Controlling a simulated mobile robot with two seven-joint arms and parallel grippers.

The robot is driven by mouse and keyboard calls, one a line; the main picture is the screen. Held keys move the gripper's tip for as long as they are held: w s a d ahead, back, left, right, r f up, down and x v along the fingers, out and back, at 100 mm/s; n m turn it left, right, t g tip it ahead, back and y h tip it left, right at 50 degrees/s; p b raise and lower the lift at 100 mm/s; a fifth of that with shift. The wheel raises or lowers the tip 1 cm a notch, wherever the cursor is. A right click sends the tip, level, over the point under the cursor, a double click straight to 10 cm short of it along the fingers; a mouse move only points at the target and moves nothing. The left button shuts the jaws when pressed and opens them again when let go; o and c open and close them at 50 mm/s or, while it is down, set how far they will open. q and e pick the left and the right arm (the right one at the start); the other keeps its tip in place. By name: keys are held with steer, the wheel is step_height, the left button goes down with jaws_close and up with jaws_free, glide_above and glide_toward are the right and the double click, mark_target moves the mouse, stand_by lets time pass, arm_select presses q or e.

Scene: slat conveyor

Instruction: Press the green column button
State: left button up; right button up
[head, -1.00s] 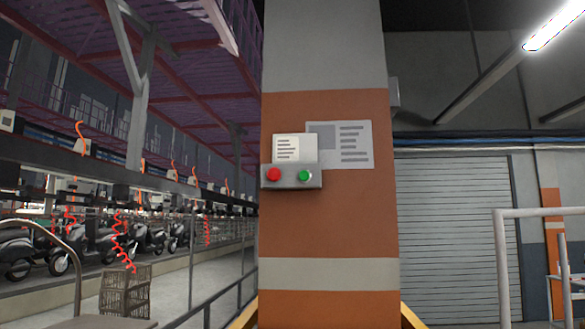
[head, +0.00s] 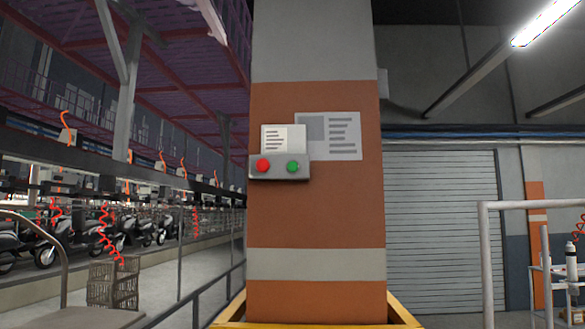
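The green button (head: 293,167) sits on the right side of a small grey control box (head: 278,175). A red button (head: 263,166) is on the left side of the same box. The box is mounted on the front face of an orange and grey column (head: 315,219), left of the column's middle. Neither of my grippers shows in the head view, and nothing touches the button.
A yellow guard frame (head: 402,312) surrounds the column's base. A cart with a curved handle (head: 62,257) and a wire basket (head: 112,284) stand left. A grey rail frame (head: 485,250) stands right. A railing (head: 200,290) runs left of the column.

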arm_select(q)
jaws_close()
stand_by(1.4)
